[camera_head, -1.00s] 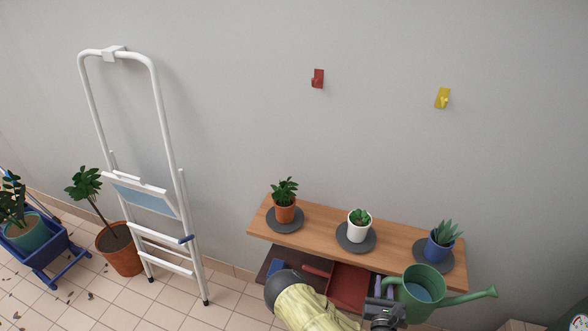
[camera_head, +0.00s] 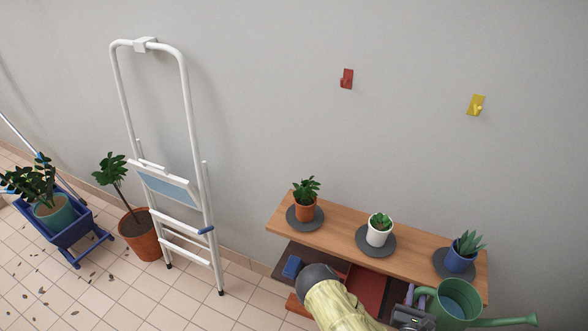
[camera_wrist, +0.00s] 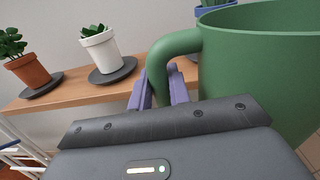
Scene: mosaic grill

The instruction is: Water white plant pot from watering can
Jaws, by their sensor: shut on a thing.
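The white plant pot (camera_head: 379,235) holds a small green plant and stands upright on a dark round saucer in the middle of the wooden shelf. It also shows in the wrist view (camera_wrist: 101,51). The green watering can (camera_head: 458,304) hangs in front of the shelf's right end, roughly upright, its spout pointing right and water visible inside. My gripper (camera_wrist: 166,92) is shut on the can's handle (camera_wrist: 170,50), with the purple fingers on either side of it. In the head view my gripper (camera_head: 412,293) is partly hidden by the can.
An orange pot (camera_head: 305,194) and a blue pot (camera_head: 459,260) stand on saucers either side of the white pot. A wooden shelf (camera_head: 335,230) carries them. A white stepladder (camera_head: 190,130), a potted tree (camera_head: 140,235) and a blue cart (camera_head: 75,228) stand left. Red and yellow hooks are on the wall.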

